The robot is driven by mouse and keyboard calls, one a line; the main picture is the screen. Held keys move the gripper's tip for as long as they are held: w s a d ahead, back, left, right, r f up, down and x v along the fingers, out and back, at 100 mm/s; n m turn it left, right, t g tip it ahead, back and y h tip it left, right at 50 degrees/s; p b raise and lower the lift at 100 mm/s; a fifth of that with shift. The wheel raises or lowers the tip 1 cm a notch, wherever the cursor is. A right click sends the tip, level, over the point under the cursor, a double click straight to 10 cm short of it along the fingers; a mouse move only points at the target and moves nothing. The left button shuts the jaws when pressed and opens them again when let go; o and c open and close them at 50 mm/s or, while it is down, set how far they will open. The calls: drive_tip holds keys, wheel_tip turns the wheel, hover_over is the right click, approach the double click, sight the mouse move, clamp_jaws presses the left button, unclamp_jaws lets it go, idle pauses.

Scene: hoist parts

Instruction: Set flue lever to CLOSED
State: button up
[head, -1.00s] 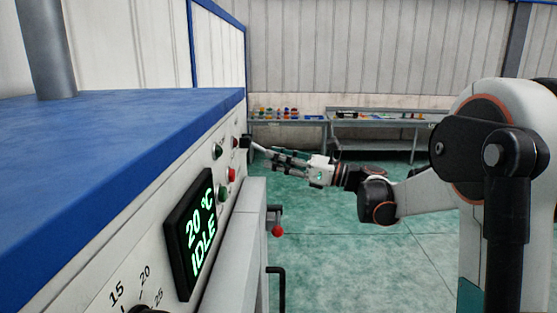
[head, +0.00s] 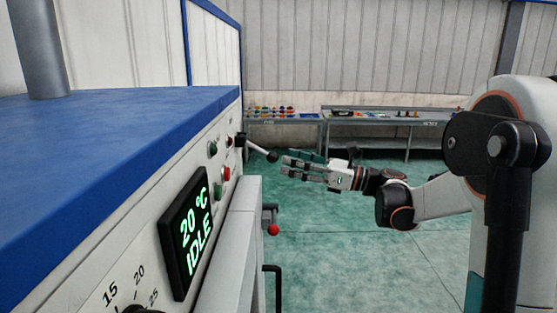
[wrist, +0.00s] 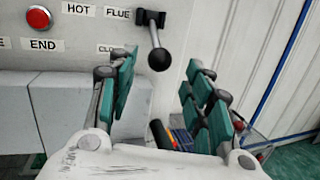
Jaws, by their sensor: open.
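The flue lever (wrist: 153,32) is a short metal rod with a black ball knob, on a black pivot block on the machine's light panel. In the wrist view it hangs down, tilted slightly right, beside the FLUE label (wrist: 117,12). A label beginning "CLO" (wrist: 106,48) is partly hidden by a finger. In the head view the lever (head: 257,148) sticks out from the panel's far end. My gripper (head: 286,166) is open and empty, its fingertips just right of the knob with a small gap. In the wrist view its fingers (wrist: 160,62) stand either side of the knob.
A red END button (wrist: 39,18) sits left of the lever. The display (head: 188,235) reads 20 °C IDLE. A grey ledge (head: 235,240) juts out below the panel, with a red-knobbed handle (head: 272,230) beside it. Open green floor lies right; workbenches (head: 285,122) stand behind.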

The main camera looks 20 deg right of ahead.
drive_tip(key=v, duration=0.6)
idle(0.7)
